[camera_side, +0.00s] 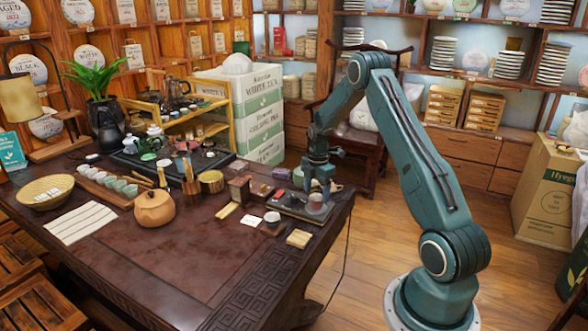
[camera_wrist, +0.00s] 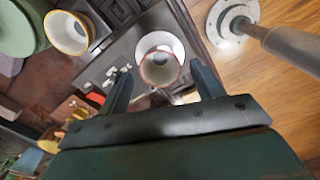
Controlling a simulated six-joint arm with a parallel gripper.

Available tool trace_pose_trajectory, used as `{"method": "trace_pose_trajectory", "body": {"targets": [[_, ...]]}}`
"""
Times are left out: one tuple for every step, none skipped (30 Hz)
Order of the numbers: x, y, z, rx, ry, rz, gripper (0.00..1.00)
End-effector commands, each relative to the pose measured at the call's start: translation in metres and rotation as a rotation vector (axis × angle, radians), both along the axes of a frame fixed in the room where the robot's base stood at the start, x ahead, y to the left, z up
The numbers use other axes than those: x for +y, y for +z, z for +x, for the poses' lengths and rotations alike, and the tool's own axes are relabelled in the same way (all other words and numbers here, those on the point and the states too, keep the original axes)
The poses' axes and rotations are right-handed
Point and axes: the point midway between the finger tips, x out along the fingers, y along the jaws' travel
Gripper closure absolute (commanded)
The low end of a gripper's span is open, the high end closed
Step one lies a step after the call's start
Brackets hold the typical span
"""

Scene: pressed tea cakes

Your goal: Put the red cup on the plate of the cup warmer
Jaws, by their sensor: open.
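A small cup with a reddish rim (camera_wrist: 160,70), which I take for the red cup, is between my fingertips in the wrist view. In the side view it shows as a small greyish-pink cup (camera_side: 315,203) under my gripper (camera_side: 319,190). My gripper (camera_wrist: 160,72) is open, with a finger on each side of the cup and gaps visible. A white round plate (camera_wrist: 159,39), apparently the cup warmer's, shows behind and around the cup. The cup overlaps it and looks upright; full contact underneath is hidden. The dark tray-like base (camera_side: 290,203) is near the table's right corner.
A dark cup with a pale inside (camera_side: 272,217) stands left of the tray. In the wrist view, an orange-rimmed cup (camera_wrist: 69,33) is at upper left. The table's right edge is close by, with wooden floor beyond.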

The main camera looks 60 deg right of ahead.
Motion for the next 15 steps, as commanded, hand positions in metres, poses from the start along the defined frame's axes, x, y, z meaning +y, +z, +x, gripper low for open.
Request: {"method": "trace_pose_trajectory", "body": {"targets": [[0.0,0.009,0.0,-0.003,0.0,-0.002,0.34],[0.0,0.014,0.001,-0.002,0.0,-0.002,0.34],[-0.001,0.02,0.001,-0.003,0.0,-0.002,0.34],[-0.001,0.026,0.001,-0.003,0.0,-0.002,0.34],[-0.001,0.031,0.001,-0.003,0.0,-0.002,0.34],[-0.001,0.037,0.0,-0.003,0.0,-0.003,0.34],[-0.001,0.043,0.001,-0.003,0.0,-0.003,0.34],[-0.001,0.048,0.001,-0.003,0.0,-0.002,0.34],[-0.001,0.054,0.001,-0.003,0.0,-0.002,0.34],[0.0,0.058,0.0,-0.002,0.0,-0.002,0.34],[0.0,0.063,0.0,-0.002,0.0,-0.002,0.34],[0.0,0.068,0.0,-0.002,0.0,-0.002,0.34],[0.0,0.072,0.0,-0.001,0.0,-0.002,0.34],[0.0,0.075,0.0,-0.001,0.0,-0.002,0.34],[-0.001,0.079,0.0,-0.002,0.0,-0.002,0.34]]}}
